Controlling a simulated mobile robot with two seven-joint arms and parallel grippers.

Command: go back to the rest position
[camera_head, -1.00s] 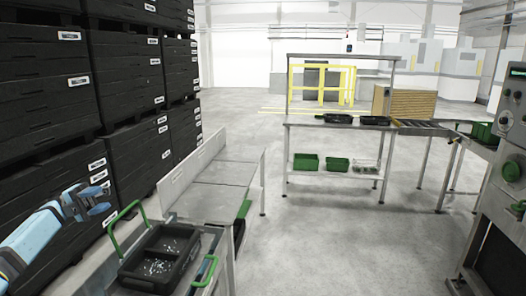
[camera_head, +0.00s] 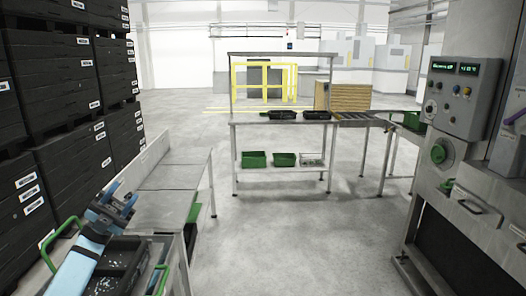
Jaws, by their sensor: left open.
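My left gripper (camera_head: 121,199) is at the lower left, at the end of my blue left arm. It is open and empty, and its fingers show above the far left part of a black tray (camera_head: 122,262). My arm hides part of the tray. My right gripper is not in view.
Stacked black crates (camera_head: 62,90) stand on the left. A grey bench (camera_head: 165,205) runs beyond the tray. A table (camera_head: 275,122) with black trays and green bins stands at the back. A machine with a control panel (camera_head: 459,97) is on the right. The floor between is clear.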

